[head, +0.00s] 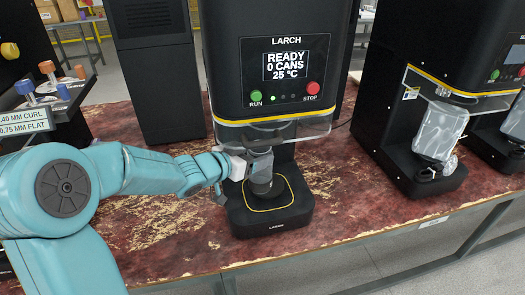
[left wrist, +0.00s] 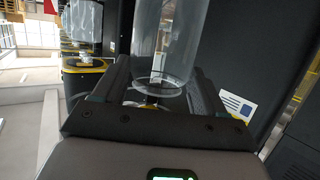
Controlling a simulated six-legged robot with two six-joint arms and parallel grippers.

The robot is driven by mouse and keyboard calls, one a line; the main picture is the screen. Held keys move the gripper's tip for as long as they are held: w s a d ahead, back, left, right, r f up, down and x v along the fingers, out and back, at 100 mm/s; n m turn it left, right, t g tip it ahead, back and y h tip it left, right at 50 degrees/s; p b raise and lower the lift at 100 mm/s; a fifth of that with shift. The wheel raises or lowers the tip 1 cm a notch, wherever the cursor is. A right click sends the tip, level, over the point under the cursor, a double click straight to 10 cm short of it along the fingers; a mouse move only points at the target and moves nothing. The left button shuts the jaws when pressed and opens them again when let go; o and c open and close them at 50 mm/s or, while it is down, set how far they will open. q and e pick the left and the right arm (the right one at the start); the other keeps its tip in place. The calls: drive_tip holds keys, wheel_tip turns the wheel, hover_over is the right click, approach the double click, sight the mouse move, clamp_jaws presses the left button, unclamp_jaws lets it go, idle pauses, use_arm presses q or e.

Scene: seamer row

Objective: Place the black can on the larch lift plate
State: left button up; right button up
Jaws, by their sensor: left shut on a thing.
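My left gripper (head: 246,168) is shut on a clear, see-through cylindrical can (left wrist: 160,50), which stands between its two fingers in the left wrist view. In the head view the can (head: 261,160) looks smoky grey, upright, in front of the LARCH machine's column. Right under it is a dark round lift plate (head: 264,188) on the machine's base, inside a yellow outline. I cannot tell whether the can touches the plate. No can that is plainly black shows. My right gripper is not in view.
The LARCH machine (head: 288,60) has a clear guard (head: 290,130) just above the can. Its screen reads READY, 0 CANS. Another machine (head: 400,110) with a clear container stands to the right. A tool rack (head: 50,95) is at the left. The worn red bench (head: 150,215) is clear in front.

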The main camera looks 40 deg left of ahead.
sight(263, 149)
use_arm(q)
drive_tip(key=w, duration=0.3)
drive_tip(key=shift+w+d, duration=0.1)
drive_tip(key=shift+d, duration=0.2)
drive_tip(key=shift+w+f, duration=0.1)
drive_tip(key=shift+f, duration=0.25)
drive_tip(key=shift+a, duration=0.1)
drive_tip(key=shift+f, duration=0.15)
drive_tip(key=o, duration=1.4)
